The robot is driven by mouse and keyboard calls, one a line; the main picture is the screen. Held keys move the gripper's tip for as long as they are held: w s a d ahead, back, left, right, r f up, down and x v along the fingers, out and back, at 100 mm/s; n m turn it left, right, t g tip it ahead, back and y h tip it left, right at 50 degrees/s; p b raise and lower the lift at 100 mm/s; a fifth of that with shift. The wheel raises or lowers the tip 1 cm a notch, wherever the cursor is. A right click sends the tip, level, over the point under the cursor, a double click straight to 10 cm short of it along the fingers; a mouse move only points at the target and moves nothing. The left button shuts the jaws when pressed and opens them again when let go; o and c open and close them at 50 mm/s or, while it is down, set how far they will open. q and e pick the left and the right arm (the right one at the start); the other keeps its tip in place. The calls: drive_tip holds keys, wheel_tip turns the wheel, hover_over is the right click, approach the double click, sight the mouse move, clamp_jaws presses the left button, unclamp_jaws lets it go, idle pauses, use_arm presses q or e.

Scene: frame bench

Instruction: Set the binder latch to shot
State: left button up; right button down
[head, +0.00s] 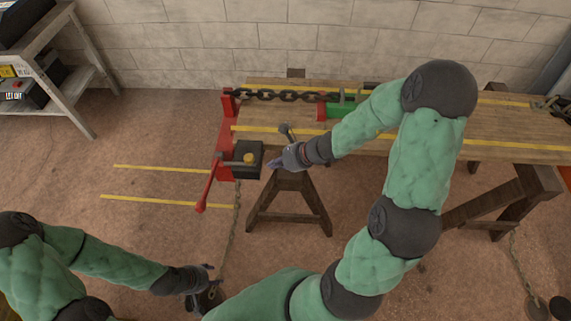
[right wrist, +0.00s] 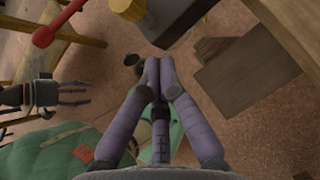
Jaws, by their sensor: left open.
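A dark box with a yellow knob and a short grey bar (head: 247,158) sits at the left end of the bench, beside a red bracket. A red lever (head: 208,185) hangs down and left from that bracket; its rounded end also shows in the right wrist view (right wrist: 42,36). I cannot tell which of these parts is the binder latch. My right gripper (head: 272,164) is just right of the box, its fingers together with nothing seen between them; in the right wrist view its fingertips (right wrist: 158,66) meet. My left gripper (head: 208,282) is open and low at the front left.
A dark chain (head: 285,96) runs along the back of the wooden bench (head: 490,125) towards a green block (head: 341,110). A wooden trestle (head: 290,200) stands under the bench. A grey shelf unit (head: 75,75) is at the far left. Floor with yellow lines lies open to the left.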

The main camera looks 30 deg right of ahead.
sight(246, 160)
drive_tip(key=shift+w+a+r, duration=0.1)
drive_tip(key=shift+w+a, duration=1.25)
drive_tip(key=shift+w, duration=0.15)
drive_tip(key=w+a, duration=0.1)
drive_tip(key=w+a+b, duration=0.1)
drive_tip(key=a, duration=0.1)
drive_tip(key=w+a+b, duration=0.1)
drive_tip(key=shift+a, duration=0.35)
drive_tip(key=shift+w+a, duration=0.3)
drive_tip(key=shift+a, duration=0.1)
drive_tip(key=shift+d, duration=0.1)
